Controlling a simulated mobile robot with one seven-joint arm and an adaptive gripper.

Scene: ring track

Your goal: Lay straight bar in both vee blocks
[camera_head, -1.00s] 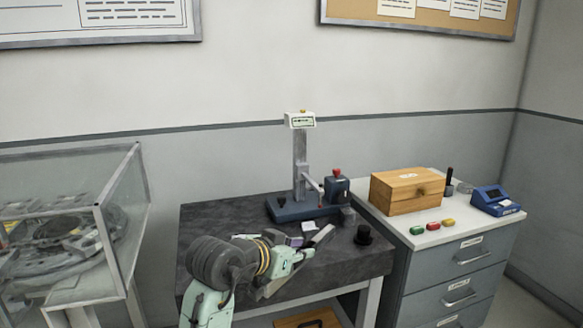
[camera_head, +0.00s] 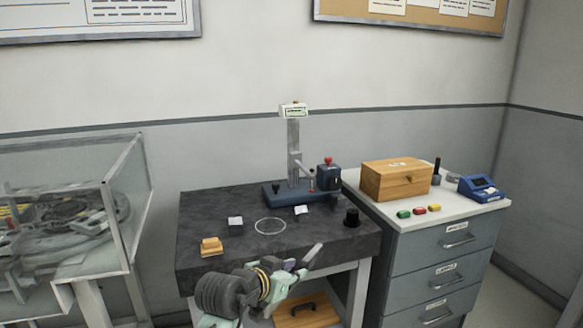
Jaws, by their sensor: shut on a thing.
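My gripper (camera_head: 291,270) is shut on a grey straight bar (camera_head: 313,255), in front of the dark bench's front edge. The bar's far end sticks out up and to the right; the rest is hidden by my gripper and arm. Two small grey blocks with pale faces stand apart on the bench and look like the vee blocks. The left block (camera_head: 235,221) is left of a thin ring outline, and the right block (camera_head: 301,210) is by the gauge stand's base. Their grooves are too small to make out. No bar lies on either block.
The dark bench (camera_head: 205,208) carries a gauge stand (camera_head: 293,160), a thin pale ring (camera_head: 270,226), a black knob-like piece (camera_head: 352,217) and a small wooden block (camera_head: 211,246). A drawer cabinet (camera_head: 445,250) stands right, a glass-sided case (camera_head: 118,215) left.

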